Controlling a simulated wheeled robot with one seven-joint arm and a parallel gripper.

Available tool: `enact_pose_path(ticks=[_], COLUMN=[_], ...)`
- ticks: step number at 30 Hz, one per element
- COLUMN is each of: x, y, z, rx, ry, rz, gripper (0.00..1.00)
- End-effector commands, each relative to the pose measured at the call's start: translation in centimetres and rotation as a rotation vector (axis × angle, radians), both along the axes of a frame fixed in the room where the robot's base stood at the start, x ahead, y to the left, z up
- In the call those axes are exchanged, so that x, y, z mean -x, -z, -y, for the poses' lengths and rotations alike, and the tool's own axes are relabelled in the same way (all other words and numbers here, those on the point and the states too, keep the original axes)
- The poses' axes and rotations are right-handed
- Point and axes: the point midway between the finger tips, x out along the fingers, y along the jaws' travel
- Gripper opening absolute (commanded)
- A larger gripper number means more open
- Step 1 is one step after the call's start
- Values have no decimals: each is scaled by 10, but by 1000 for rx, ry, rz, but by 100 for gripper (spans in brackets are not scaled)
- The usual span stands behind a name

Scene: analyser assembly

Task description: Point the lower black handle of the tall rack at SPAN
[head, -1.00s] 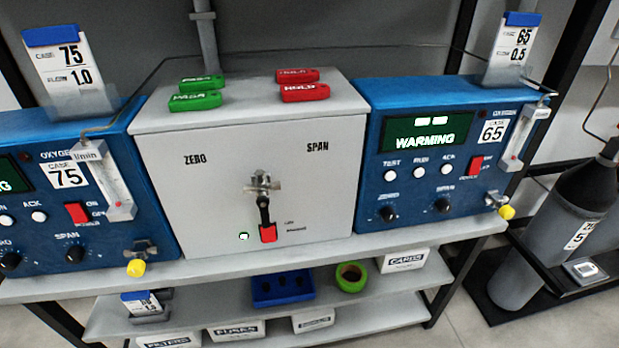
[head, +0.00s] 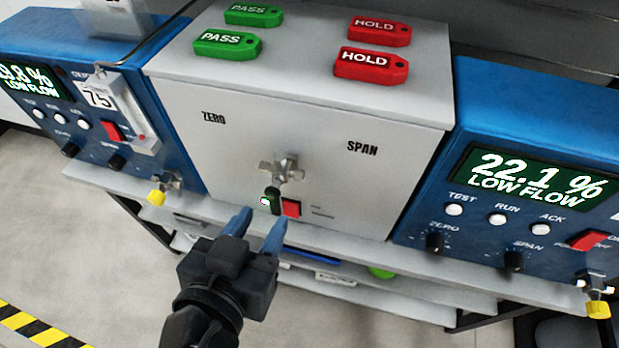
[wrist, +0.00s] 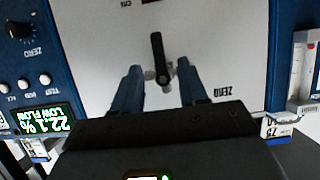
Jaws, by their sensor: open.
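A grey box (head: 240,130) bears the words ZERO (head: 214,117) on the left and SPAN (head: 362,148) on the right. Low on its front is a metal cross-shaped valve (head: 283,170). A short black handle (head: 272,200) hangs from it, pointing down between the two words. My gripper (head: 255,228) is open and empty in front of the box, below and left of the valve in the head view. In the wrist view, upside down, the handle (wrist: 157,50) shows between and beyond my open fingers (wrist: 159,75). I see only one such handle; no tall rack is clear.
Blue analysers stand left (head: 40,45) and right (head: 520,130) of the box, both displaying LOW FLOW. Green PASS tags (head: 227,44) and red HOLD tags (head: 371,66) lie on top. Yellow-capped fittings (head: 156,197) stick out in front.

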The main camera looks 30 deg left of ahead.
Motion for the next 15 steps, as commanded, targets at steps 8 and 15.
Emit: enact_pose_path(ticks=[8, 15], x=[-31, -60], y=[11, 24], z=[-7, -14], rx=[2, 1], ry=[3, 2], rz=[1, 0], gripper=[43, 43])
